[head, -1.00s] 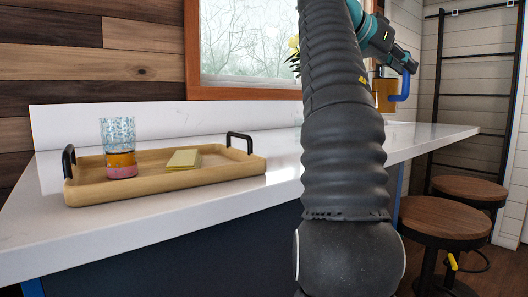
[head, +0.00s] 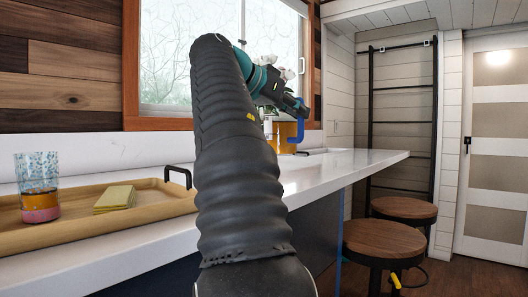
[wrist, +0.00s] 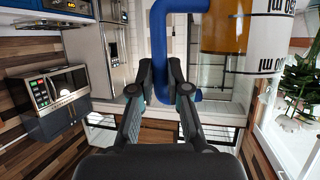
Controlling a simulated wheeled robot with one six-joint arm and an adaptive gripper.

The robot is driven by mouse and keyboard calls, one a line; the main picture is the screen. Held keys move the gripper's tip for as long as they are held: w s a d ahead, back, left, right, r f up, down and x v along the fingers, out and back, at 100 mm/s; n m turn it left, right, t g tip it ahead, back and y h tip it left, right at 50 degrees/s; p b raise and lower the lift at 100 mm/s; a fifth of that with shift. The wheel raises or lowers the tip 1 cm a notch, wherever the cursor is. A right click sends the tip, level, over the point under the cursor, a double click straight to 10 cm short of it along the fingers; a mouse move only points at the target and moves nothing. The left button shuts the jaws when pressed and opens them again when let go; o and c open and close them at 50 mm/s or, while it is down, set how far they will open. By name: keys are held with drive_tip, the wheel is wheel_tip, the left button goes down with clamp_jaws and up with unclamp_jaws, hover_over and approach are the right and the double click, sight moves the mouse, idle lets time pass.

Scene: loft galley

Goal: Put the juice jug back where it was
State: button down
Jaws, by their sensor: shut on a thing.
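The juice jug (head: 286,138) holds orange juice and has a blue handle. In the head view it is at the far part of the counter, partly behind my arm and gripper. My gripper (head: 296,106) is shut on the handle. In the wrist view the jug (wrist: 222,32) shows at the upper right with white measuring bands, and my gripper (wrist: 161,80) has its fingers on either side of the blue handle. I cannot tell whether the jug's base touches the counter.
The white counter (head: 340,165) runs along the window. A wooden tray (head: 150,205) at the left holds a patterned glass (head: 38,185) and yellow napkins (head: 115,198). Two stools (head: 385,240) stand at the right of the counter. A ladder (head: 400,120) and door (head: 495,150) are behind.

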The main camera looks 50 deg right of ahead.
drive_tip(key=w+a+f+b, duration=0.2)
drive_tip(key=w+a+f, duration=0.2)
drive_tip(key=f, duration=0.3)
drive_tip(key=shift+w+a+f+b, duration=0.35)
drive_tip(key=shift+w+a, duration=0.05)
drive_tip(key=shift+a, duration=0.1)
drive_tip(key=c, duration=1.2)
unclamp_jaws()
drive_tip(key=shift+o, duration=0.2)
drive_tip(key=shift+f, duration=0.15)
drive_tip(key=p+v, duration=0.2)
drive_tip(key=v, duration=1.1)
drive_tip(key=shift+w+a, duration=0.25)
drive_tip(key=shift+a, duration=0.05)
